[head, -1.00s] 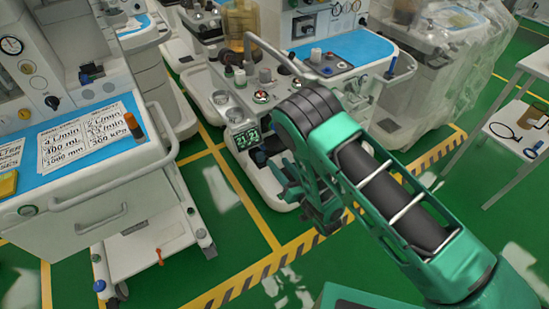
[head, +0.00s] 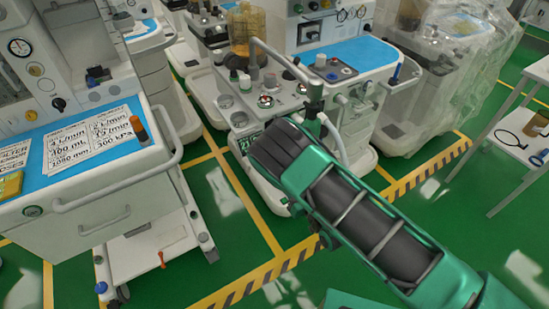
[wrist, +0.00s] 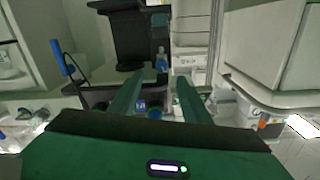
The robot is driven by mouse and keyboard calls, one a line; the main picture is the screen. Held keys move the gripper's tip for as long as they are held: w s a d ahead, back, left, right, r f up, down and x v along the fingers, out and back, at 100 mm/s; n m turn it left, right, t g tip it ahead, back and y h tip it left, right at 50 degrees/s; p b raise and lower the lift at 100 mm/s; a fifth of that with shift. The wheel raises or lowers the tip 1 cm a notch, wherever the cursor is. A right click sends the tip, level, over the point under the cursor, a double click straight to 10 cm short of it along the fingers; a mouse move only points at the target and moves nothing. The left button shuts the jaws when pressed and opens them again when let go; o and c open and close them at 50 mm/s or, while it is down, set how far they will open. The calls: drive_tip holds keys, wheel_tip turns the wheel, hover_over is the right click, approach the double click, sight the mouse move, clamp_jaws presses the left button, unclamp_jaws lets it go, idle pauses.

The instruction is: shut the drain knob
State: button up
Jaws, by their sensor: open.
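I cannot single out the drain knob with certainty. In the wrist view, a small blue knob-like part (wrist: 155,114) shows low between my fingers, and another small blue part (wrist: 161,65) shows just beyond the fingertips. My gripper (wrist: 160,78) is open, its two green fingers spread with nothing visibly clamped between them. I cannot tell whether a finger touches anything. In the head view, my green forearm covers part of the middle cart (head: 255,107), and my fingers cannot be made out there.
A left cart (head: 90,205) with printed cards and a front rail stands close by. A blue lever (wrist: 57,57) shows left in the wrist view. A plastic-covered cart (head: 445,75) and white table (head: 520,105) stand right. Green floor (head: 225,190) is free between the carts.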

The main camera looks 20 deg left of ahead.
drive_tip(key=w+a+n, duration=0.1)
drive_tip(key=w+a, duration=0.6)
drive_tip(key=a, duration=0.1)
drive_tip(key=shift+w+a+r, duration=0.15)
drive_tip(key=shift+a+r, duration=0.25)
drive_tip(key=shift+r, duration=0.05)
idle(0.3)
drive_tip(key=c, duration=1)
